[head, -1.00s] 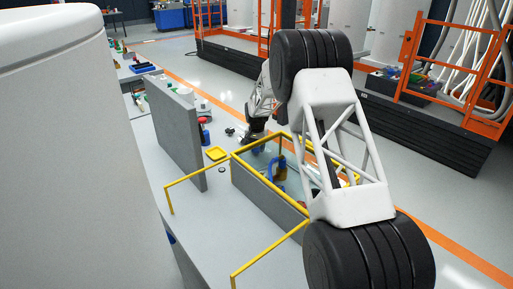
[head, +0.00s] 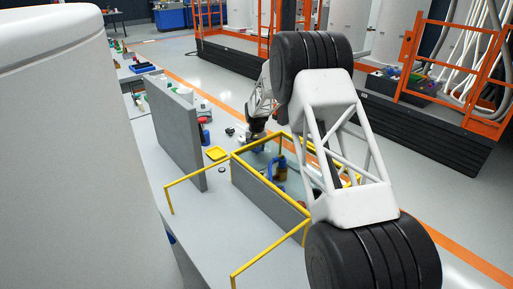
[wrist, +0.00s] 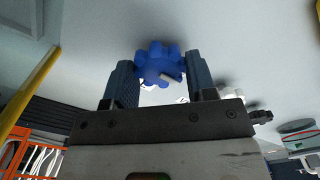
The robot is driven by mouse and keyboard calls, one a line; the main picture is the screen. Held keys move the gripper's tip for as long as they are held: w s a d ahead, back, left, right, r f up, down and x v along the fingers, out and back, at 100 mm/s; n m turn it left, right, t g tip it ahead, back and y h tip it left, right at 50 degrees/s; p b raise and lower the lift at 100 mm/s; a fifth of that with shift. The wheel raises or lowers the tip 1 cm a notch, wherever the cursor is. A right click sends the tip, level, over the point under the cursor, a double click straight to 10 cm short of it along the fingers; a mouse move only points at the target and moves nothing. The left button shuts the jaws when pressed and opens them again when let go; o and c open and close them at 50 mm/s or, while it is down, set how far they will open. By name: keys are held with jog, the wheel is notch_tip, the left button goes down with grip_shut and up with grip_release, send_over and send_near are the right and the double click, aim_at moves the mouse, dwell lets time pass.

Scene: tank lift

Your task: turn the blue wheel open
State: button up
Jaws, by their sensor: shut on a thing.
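The blue wheel (wrist: 160,62) has a lobed rim and shows in the wrist view between the two fingers of my gripper (wrist: 162,85). The fingers are shut on it, one on each side of its rim. A small pale piece shows at its lower middle. In the head view my gripper (head: 257,143) is small and points down at the far end of the yellow-railed area. The wheel cannot be made out there, and how far it is turned cannot be told.
A yellow rail frame (head: 268,143) surrounds a sunken area with a grey wall (head: 268,188). A blue and brown object (head: 278,170) stands inside it. A yellow bar (wrist: 30,95) runs left in the wrist view.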

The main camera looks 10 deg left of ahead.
jog(key=o, duration=0.9)
jog(key=shift+r, duration=0.15)
jog(key=shift+r, duration=3.8)
jog(key=shift+r, duration=0.1)
